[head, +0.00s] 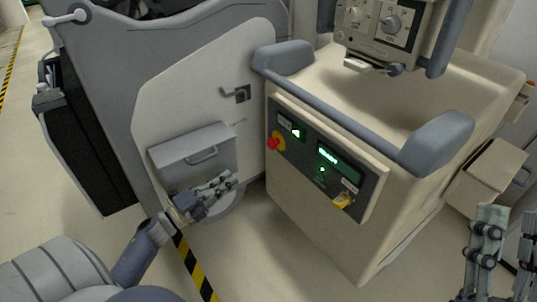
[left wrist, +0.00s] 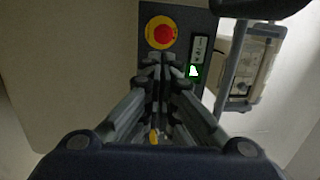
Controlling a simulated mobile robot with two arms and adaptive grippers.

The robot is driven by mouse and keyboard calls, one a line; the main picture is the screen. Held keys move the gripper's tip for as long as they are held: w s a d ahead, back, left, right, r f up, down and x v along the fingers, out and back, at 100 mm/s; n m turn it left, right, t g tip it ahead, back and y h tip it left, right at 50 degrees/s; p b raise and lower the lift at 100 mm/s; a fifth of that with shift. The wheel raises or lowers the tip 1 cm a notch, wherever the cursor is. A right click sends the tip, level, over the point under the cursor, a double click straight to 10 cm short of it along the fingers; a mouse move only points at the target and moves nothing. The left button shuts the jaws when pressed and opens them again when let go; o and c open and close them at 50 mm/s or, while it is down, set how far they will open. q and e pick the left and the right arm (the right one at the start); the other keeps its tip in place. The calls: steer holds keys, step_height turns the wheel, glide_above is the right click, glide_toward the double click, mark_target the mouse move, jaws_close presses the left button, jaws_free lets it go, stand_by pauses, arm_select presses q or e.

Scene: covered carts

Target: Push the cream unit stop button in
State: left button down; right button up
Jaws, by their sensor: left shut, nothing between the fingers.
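The cream unit (head: 310,215) stands right of centre in the head view, with a dark control panel (head: 355,180) on its front. The red stop button (head: 274,143) on a yellow ring sits at the panel's left end. It also shows in the left wrist view (left wrist: 161,33), just beyond the fingertips. My left gripper (head: 228,182) is shut and empty, left of and below the button in the head view, apart from it. In the left wrist view the left gripper (left wrist: 152,70) points toward the button. My right gripper (head: 490,225) shows at the lower right, its fingers partly cut off.
The panel also carries green displays (head: 327,155) and a yellow switch (head: 342,201). A grey handrail (head: 330,104) runs above it. A grey unit (head: 180,90) with a box (head: 192,150) stands to the left. Striped floor tape (head: 190,265) and open floor lie in front.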

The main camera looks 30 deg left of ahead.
arm_select(q)
steer(key=shift+w+r, duration=0.1)
steer(key=shift+r, duration=0.15)
arm_select(e)
steer(key=shift+s+r, duration=0.25)
steer(key=shift+r, duration=0.15)
